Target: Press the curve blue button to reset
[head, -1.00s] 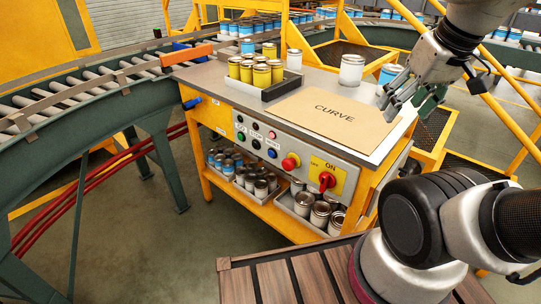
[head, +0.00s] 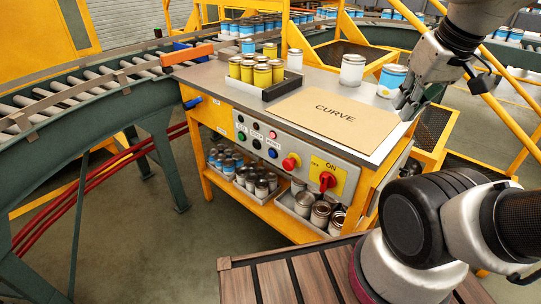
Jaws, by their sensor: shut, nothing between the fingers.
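The control panel (head: 305,168) is on the front of the yellow workbench. Its blue button (head: 272,153) is in the lower row, near the middle of the panel, left of the red mushroom button (head: 290,163). A brown board marked CURVE (head: 335,118) lies on the bench top above the panel. My gripper (head: 403,112) is shut and empty. It is over the right end of the bench top, well to the right of and above the blue button, apart from the panel. Nothing hides the blue button.
A red rotary switch (head: 327,180) sits on the panel's right. A tray of yellow cans (head: 256,72), a white can (head: 352,70) and a blue-white can (head: 391,80) stand on the bench. A roller conveyor (head: 90,92) runs at left. More cans (head: 320,213) fill the lower shelf.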

